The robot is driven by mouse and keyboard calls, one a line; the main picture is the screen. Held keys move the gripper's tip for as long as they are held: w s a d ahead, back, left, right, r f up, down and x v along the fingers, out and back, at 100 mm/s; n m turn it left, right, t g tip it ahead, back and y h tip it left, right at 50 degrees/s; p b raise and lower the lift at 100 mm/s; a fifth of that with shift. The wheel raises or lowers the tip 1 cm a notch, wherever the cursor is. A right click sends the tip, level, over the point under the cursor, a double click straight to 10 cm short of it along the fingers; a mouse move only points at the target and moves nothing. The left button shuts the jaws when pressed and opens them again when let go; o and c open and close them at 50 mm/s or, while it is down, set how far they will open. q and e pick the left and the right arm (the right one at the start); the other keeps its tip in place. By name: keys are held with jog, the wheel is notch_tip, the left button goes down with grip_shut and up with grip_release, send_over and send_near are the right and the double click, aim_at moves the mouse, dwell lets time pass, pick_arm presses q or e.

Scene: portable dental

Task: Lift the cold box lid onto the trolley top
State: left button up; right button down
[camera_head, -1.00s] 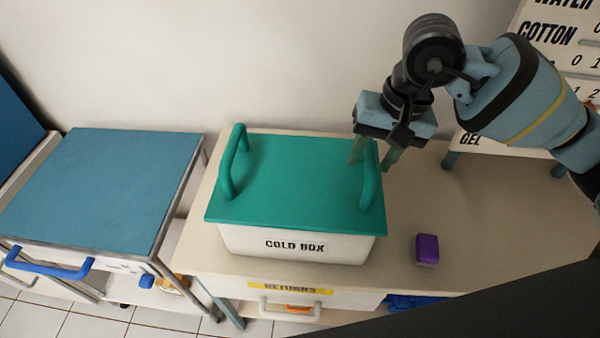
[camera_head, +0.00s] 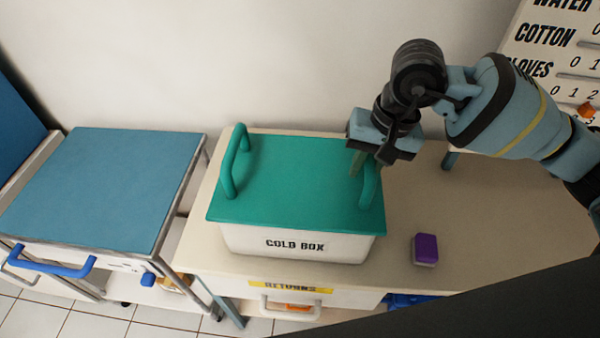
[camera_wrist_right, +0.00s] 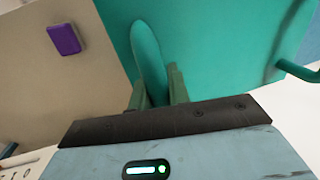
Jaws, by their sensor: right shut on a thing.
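The cold box (camera_head: 270,244) is a white box on the counter, labelled COLD BOX. Its teal lid (camera_head: 290,185) sits flat on top, with an upright handle at each end. My right gripper (camera_head: 366,172) is shut on the lid's right handle (camera_head: 371,185). In the right wrist view the handle (camera_wrist_right: 148,55) stands between the two green fingers (camera_wrist_right: 158,88). The trolley (camera_head: 105,190) has a flat blue top and stands to the left of the counter, its top bare. My left gripper is not in view.
A purple and white block (camera_head: 426,249) lies on the counter right of the box. A board with WATER, COTTON and GLOVES labels (camera_head: 550,50) stands at the back right. A blue handle (camera_head: 50,267) juts from the trolley's front. A narrow gap separates trolley and counter.

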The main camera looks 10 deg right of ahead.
jog(key=shift+r, duration=0.15)
